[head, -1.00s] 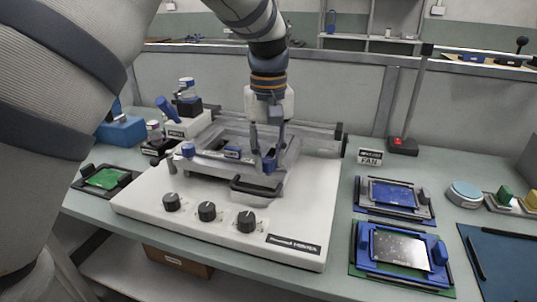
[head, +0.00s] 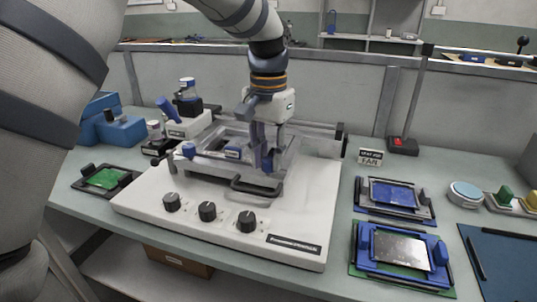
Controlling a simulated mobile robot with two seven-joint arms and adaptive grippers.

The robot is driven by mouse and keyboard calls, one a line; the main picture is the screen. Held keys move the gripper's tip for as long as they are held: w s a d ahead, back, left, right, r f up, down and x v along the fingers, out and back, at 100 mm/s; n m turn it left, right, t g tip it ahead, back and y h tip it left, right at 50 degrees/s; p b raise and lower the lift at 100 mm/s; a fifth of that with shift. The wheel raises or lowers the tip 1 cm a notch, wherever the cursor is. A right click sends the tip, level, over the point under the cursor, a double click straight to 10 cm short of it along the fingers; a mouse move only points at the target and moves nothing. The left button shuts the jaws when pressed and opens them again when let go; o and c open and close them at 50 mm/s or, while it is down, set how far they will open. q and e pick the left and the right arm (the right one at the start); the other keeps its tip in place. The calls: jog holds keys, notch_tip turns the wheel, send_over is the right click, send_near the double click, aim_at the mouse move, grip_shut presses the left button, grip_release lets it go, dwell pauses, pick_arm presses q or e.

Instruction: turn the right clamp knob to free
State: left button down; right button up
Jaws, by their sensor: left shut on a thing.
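The white stencil printer (head: 190,224) stands in the middle of the bench, with a grey frame on top. The right clamp knob (head: 267,161) is blue and sits at the right side of the frame. My left gripper (head: 266,162) comes down from above and is shut on this knob, its fingers partly hiding it. The left clamp knob (head: 188,150), also blue, is at the frame's left side, apart from the gripper. My right gripper is not in view.
Three black dials (head: 207,211) line the printer's front. A black handle (head: 256,190) lies before the frame. Blue board holders (head: 401,250) lie at right, a green board (head: 106,178) at left. A red-button box (head: 403,146) stands behind.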

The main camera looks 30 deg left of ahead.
aim_at(268, 160)
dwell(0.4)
pick_arm(q)
jog(key=c, duration=1.3)
grip_release()
jog(key=shift+c, duration=0.2)
jog(key=shift+r, duration=0.1)
notch_tip(268, 160, up, 12)
